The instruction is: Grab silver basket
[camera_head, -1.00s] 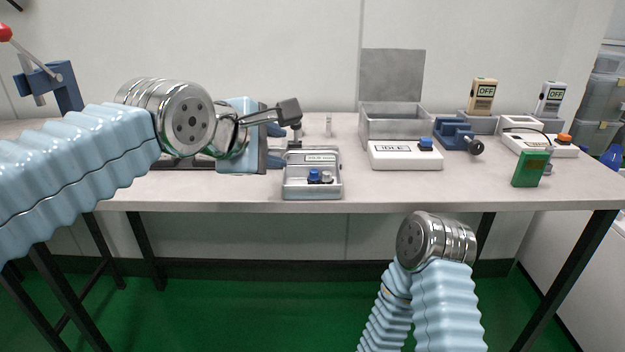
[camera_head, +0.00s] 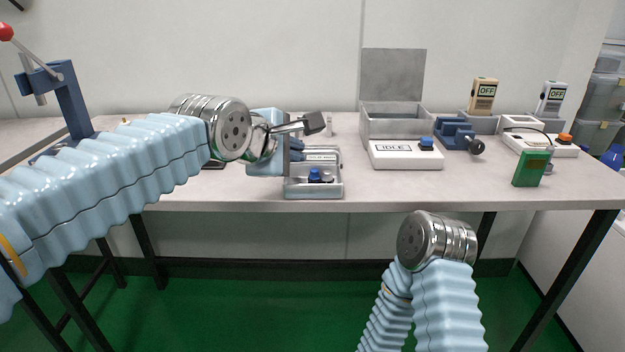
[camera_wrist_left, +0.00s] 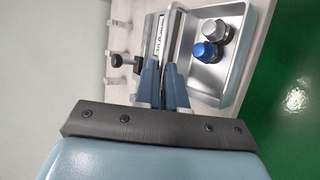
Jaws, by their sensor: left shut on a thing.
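A white IDLE box (camera_head: 405,157) and an open grey metal box (camera_head: 395,125) stand to the right. A blue vise (camera_head: 455,133), a green board (camera_head: 530,169) and two OFF testers (camera_head: 482,96) are further right. A blue lever press (camera_head: 70,100) stands left.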

